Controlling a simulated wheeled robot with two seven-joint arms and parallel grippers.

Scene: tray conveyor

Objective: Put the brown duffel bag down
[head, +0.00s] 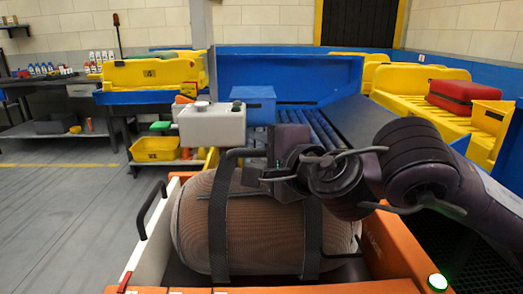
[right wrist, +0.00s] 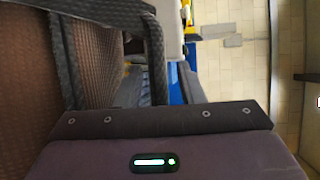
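The brown duffel bag (head: 270,235), ribbed with dark straps, lies lengthwise across the lower middle of the head view. It is between the sides of an orange-and-white open holder (head: 395,245); whether its underside touches the holder's floor is hidden. My right gripper (head: 264,172) is at the bag's raised black carry handle (head: 229,165), just above the bag's top, and appears shut on it; the fingertips are mostly hidden. In the right wrist view the bag (right wrist: 25,85) fills the left side, with a strap close to the gripper (right wrist: 160,120). My left gripper is not in view.
Behind the bag are a white box-shaped unit (head: 212,125) and a blue-framed roller conveyor (head: 318,127). Yellow trays (head: 415,85) stand at the right, one with a red suitcase (head: 463,97). A workbench (head: 50,85) is far left. The grey floor at left is clear.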

